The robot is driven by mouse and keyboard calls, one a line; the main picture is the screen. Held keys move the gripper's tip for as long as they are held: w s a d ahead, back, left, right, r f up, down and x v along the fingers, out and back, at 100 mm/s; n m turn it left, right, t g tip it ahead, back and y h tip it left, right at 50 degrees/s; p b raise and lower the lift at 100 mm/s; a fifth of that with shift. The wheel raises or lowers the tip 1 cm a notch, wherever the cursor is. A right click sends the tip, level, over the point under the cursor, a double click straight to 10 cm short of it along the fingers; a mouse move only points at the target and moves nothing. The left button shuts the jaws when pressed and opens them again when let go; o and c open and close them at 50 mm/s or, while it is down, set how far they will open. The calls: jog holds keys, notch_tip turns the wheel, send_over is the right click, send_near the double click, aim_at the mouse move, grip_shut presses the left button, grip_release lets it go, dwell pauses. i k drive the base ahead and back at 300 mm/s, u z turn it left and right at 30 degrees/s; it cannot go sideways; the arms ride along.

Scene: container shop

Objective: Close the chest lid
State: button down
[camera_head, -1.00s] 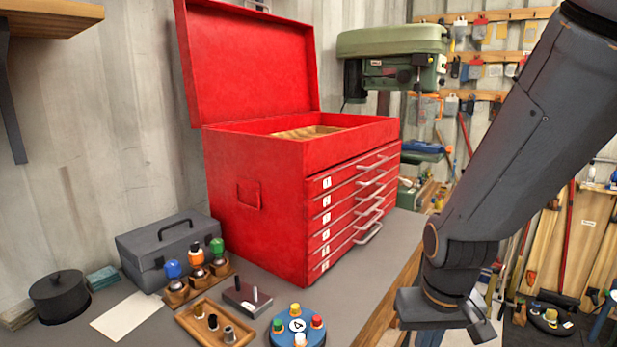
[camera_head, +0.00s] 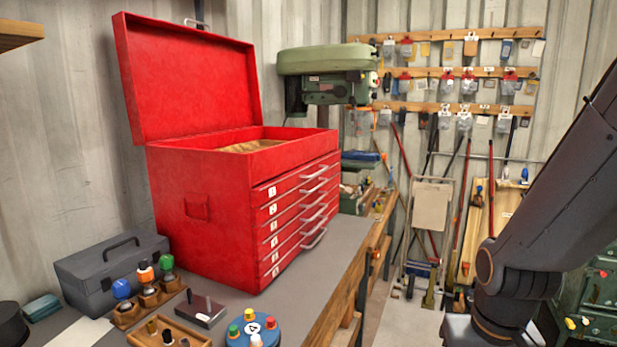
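The red tool chest (camera_head: 205,215) stands on the grey workbench, with several numbered drawers on its right-hand face, all appearing shut. Its lid (camera_head: 190,75) is open, tilted up and back, with a handle at its top edge. The open top compartment shows a wooden-coloured inside (camera_head: 250,146). My arm comes in from the right edge, and its lower part is at the bottom right, apart from the chest. My gripper's fingers are not visible; they lie outside the frame or are hidden.
A grey toolbox (camera_head: 110,272), a wooden holder with coloured-top tools (camera_head: 148,302), a small tray (camera_head: 168,335) and a round blue piece (camera_head: 252,332) stand before the chest. A green drill press (camera_head: 325,70) stands behind it. Open floor (camera_head: 395,320) lies right of the bench.

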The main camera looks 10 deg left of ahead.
aim_at(176, 84)
jog(key=z, duration=0.55)
jog(key=i, duration=0.95)
jog(key=u, duration=2)
